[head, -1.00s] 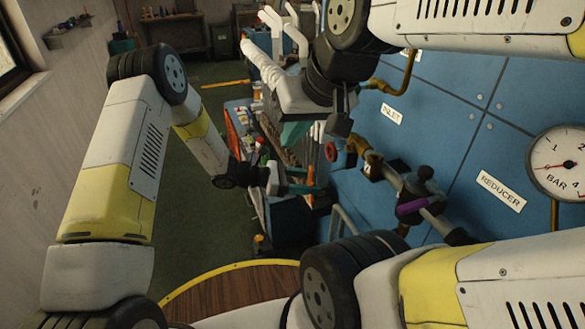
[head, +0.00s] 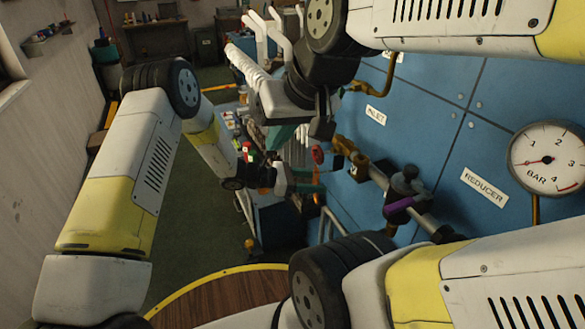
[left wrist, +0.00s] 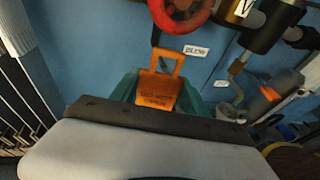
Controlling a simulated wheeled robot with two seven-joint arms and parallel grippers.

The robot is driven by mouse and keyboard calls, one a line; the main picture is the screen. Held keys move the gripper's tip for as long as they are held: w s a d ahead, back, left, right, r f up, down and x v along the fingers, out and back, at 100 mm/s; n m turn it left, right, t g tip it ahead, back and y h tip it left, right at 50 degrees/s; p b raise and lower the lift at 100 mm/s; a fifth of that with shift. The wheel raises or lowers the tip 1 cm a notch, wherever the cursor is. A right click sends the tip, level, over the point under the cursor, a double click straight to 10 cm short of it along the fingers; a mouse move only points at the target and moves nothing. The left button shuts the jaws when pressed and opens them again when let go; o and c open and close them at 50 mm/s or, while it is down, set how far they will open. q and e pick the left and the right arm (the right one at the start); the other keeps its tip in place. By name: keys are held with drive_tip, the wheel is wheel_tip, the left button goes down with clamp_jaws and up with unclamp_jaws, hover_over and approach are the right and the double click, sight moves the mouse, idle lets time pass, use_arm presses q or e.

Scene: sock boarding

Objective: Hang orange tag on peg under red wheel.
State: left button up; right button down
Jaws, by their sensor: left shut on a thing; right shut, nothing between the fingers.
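The orange tag (left wrist: 158,90), with dark printing and a square loop at its top, is upright between the teal fingers of my left gripper (left wrist: 160,92). The left gripper (head: 307,180) is shut on it in the head view, just below the red wheel (head: 318,154). In the left wrist view the red wheel (left wrist: 182,12) is above the tag's loop. A short dark piece, perhaps the peg, shows by the loop's upper left; I cannot tell whether the loop is around it. My right gripper (head: 284,137) is shut and empty, above and left of the wheel in the head view.
A blue panel (head: 440,110) with pipes and a brass valve (head: 343,146) is right of the wheel. A purple-banded fitting (head: 400,205) and a pressure gauge (head: 547,160) are further right. A cluttered bench stands behind my left gripper. Green floor is clear at left.

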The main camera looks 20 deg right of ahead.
use_arm(q)
drive_tip(key=shift+d, duration=0.6)
drive_tip(key=shift+w+d+f, duration=0.1)
drive_tip(key=shift+d+f, duration=0.4)
drive_tip(key=shift+d, duration=0.05)
drive_tip(key=o, duration=1.4)
drive_tip(key=shift+a, duration=0.1)
